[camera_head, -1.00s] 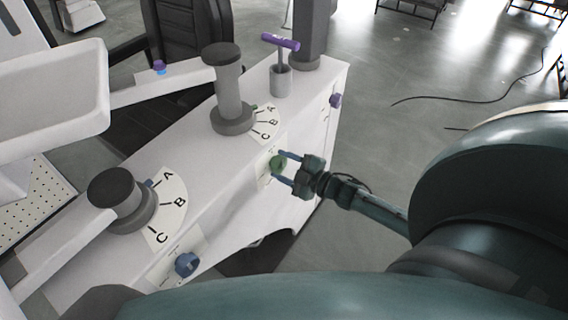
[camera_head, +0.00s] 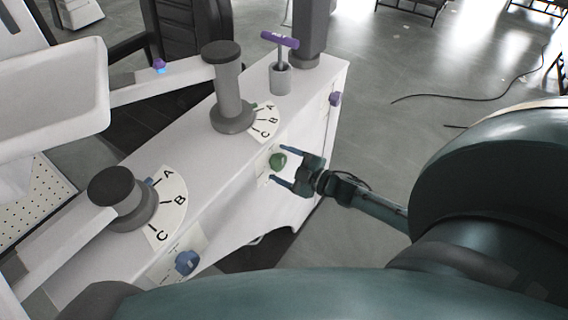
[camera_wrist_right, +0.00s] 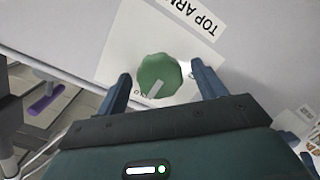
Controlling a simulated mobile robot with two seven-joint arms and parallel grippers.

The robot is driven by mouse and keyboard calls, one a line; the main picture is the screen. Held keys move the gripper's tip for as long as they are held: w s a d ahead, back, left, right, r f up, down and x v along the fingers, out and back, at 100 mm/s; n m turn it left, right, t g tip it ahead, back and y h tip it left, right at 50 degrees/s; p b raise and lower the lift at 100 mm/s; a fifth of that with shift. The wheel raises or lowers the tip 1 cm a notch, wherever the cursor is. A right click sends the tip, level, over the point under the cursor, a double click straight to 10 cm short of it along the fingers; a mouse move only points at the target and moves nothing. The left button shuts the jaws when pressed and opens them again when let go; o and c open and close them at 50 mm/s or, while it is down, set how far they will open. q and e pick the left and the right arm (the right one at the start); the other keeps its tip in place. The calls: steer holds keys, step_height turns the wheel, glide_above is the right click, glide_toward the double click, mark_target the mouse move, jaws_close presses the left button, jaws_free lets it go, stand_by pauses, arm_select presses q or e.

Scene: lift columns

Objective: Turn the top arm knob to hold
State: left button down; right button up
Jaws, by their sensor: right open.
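The green top arm knob (camera_head: 278,161) sits on the side face of the white lift base. In the right wrist view the knob (camera_wrist_right: 159,76) shows a pale pointer mark, on a white plate with a partly cut-off "TOP ARM" label (camera_wrist_right: 190,18). My right gripper (camera_head: 284,166) is open, its two blue fingers on either side of the knob and apart from it. The fingers also show in the right wrist view (camera_wrist_right: 160,88). The hold mark cannot be read. My left gripper is not in view.
A blue knob (camera_head: 187,262) sits lower left on the same side face. A purple knob (camera_head: 335,99) is at the far end, and a purple T-handle (camera_head: 280,41) stands on top. Grey columns with A-B-C dials stand on the base. Floor to the right is open.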

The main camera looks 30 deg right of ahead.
steer(key=v, duration=1.3)
stand_by(0.4)
steer(key=a+f+m+g+h, duration=0.1)
steer(key=a+m+g+h, duration=0.3)
steer(key=a+m+h, duration=0.3)
steer(key=s+a+r+m+g+y, duration=0.1)
steer(key=s+a+r+m+g, duration=0.2)
steer(key=s, duration=0.4)
steer(key=s+a+r+m+g, duration=0.1)
steer(key=s+a+r+g, duration=0.2)
steer(key=s+a+g, duration=0.3)
steer(key=w+a+f+t+y+p, duration=0.2)
steer(key=w+a+f+t+y, duration=0.1)
steer(key=t, duration=0.5)
steer(key=shift+w+a+f+n, duration=0.3)
steer(key=shift+w+a+f, duration=0.6)
steer(key=shift+w+a, duration=0.35)
steer(key=shift+d+t, duration=0.15)
steer(key=shift+t, duration=0.15)
